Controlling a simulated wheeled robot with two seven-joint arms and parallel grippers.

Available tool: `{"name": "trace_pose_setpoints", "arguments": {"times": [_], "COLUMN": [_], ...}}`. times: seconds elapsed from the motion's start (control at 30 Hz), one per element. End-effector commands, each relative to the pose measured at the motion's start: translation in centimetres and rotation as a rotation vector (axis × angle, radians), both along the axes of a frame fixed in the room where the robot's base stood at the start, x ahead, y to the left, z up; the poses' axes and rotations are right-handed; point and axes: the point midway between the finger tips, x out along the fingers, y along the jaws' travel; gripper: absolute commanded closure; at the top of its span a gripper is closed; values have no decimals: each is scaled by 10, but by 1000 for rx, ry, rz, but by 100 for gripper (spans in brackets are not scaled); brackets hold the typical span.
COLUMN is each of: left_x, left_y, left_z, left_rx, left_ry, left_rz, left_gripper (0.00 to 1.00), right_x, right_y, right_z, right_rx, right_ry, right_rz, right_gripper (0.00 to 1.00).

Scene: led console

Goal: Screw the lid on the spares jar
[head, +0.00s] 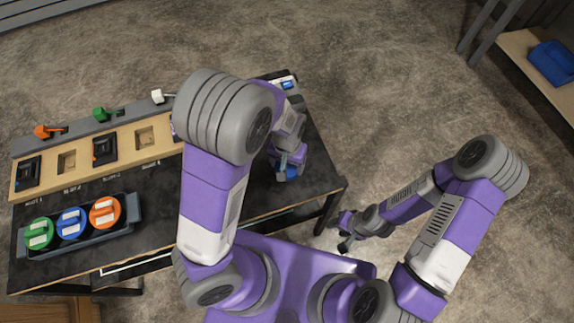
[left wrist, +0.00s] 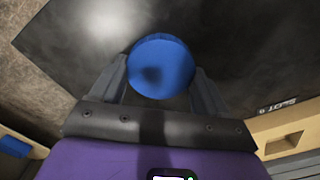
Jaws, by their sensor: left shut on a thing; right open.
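My left gripper (head: 289,168) is shut on a round blue lid (left wrist: 160,66), over the right part of the dark table. In the left wrist view the lid sits between the two fingers and its flat top faces the camera. In the head view only a small blue part of it (head: 281,176) shows at the fingertips. I cannot make out the spares jar; whatever is under the lid is hidden. My right gripper (head: 346,232) is open and empty, off the table's right front corner.
A tray (head: 137,212) with round green, blue and orange pieces stands at the table's front left. A wooden slotted board (head: 125,140) with dark modules runs along the back, with orange, green and white levers behind it. A blue bin (head: 551,63) sits on a shelf far right.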

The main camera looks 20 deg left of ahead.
Motion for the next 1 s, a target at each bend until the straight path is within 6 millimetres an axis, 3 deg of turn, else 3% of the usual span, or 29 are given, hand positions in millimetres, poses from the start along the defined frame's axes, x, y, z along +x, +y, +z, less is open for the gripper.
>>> {"name": "trace_pose_setpoints", "arguments": {"times": [0.23, 0.63, 0.8, 1.0], "left_x": [1, 1, 0, 0], "left_y": [-1, -1, 0, 0], "left_z": [13, 89, 100, 100], "left_rx": [-2, -2, 0, 0], "left_ry": [-3, -3, -1, 0], "left_rz": [0, -2, 0, 0], "left_gripper": [52, 52, 52, 52], "right_x": [0, 0, 0, 0], "right_y": [0, 0, 0, 0], "right_z": [6, 37, 40, 39], "right_rx": [0, 0, 0, 0], "right_ry": [0, 0, 0, 0], "right_rz": [0, 0, 0, 0], "right_gripper": [57, 57, 57, 57]}}
